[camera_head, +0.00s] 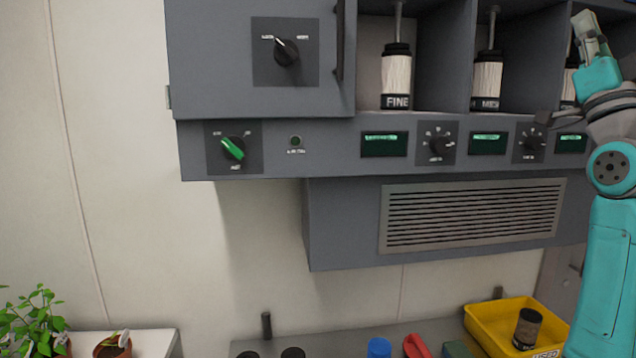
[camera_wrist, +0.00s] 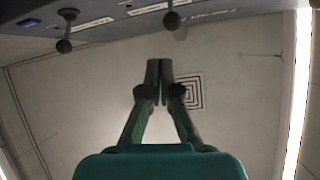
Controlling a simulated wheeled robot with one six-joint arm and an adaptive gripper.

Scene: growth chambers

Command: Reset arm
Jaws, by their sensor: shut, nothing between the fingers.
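My arm, teal with grey joints, rises along the right edge of the head view. My gripper (camera_head: 585,28) is at the top right, in front of the grey cabinet (camera_head: 270,140) and near its right-hand compartment. In the wrist view my gripper (camera_wrist: 160,68) points up towards the ceiling. Its two fingers meet at the tips, with nothing between them.
Bottles labelled FINE (camera_head: 397,75) and MED (camera_head: 487,80) stand in cabinet compartments. A green knob (camera_head: 233,149) and dials sit below. A yellow tray (camera_head: 483,328) holding a dark jar (camera_head: 527,327) is at the lower right. Potted plants (camera_head: 35,320) stand lower left.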

